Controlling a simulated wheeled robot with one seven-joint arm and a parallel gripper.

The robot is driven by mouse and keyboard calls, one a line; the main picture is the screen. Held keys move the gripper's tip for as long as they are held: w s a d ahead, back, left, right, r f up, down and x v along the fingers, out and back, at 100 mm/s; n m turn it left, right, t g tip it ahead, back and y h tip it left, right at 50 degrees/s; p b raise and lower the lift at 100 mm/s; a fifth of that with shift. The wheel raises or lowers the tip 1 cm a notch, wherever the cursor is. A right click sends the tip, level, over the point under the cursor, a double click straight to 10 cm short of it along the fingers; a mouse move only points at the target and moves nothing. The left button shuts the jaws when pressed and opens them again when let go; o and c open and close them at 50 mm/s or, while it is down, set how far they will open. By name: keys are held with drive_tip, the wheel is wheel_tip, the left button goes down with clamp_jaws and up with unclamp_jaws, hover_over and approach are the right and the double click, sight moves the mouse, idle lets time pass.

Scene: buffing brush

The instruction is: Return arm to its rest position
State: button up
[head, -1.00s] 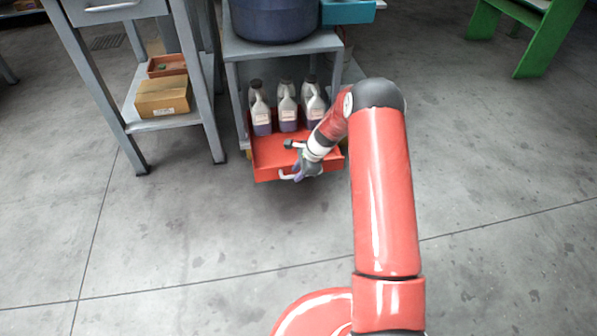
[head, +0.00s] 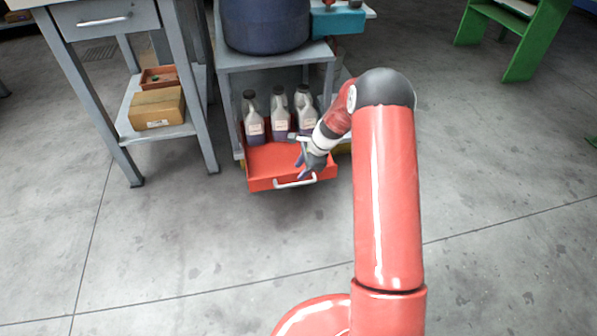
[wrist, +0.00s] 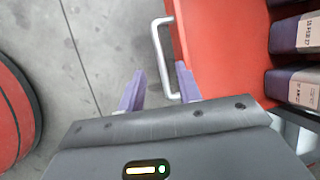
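My arm reaches forward from the lower right of the head view, bent at its dark elbow joint (head: 386,88), with its lower part angled down and left. My gripper (head: 307,171) hangs over the front of an open red drawer (head: 268,160).
Bottles (head: 280,113) stand in the drawer. A grey shelf unit above it carries a dark blue tub (head: 265,25). A grey workbench (head: 200,110) with a cardboard box (head: 157,108) stands left, and a green stand (head: 524,50) at upper right. The floor in front is clear.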

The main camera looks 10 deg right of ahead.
idle(0.4)
drive_tip(key=s+a+r+n+h+p, duration=0.1)
drive_tip(key=s+r+n, duration=0.3)
drive_tip(key=r, duration=0.5)
drive_tip(key=s+a+r+n+t+h+p, duration=0.15)
drive_tip(key=s+r, duration=0.35)
drive_tip(key=r, duration=0.5)
drive_tip(key=s+r+n+g+p, duration=0.1)
drive_tip(key=s+r+n+p, duration=0.15)
drive_tip(key=s+r, duration=0.45)
drive_tip(key=s+r+n+t+h+p, duration=0.1)
drive_tip(key=s+r+n, duration=0.3)
drive_tip(key=s, duration=0.6)
drive_tip(key=s+r+n+t+h+p, duration=0.1)
drive_tip(key=s+r+n+t+p, duration=0.1)
drive_tip(key=s+r+n, duration=0.3)
drive_tip(key=s+r, duration=0.4)
drive_tip(key=s, duration=0.1)
drive_tip(key=shift+s+d+n, duration=0.3)
drive_tip(key=shift+d, duration=0.1)
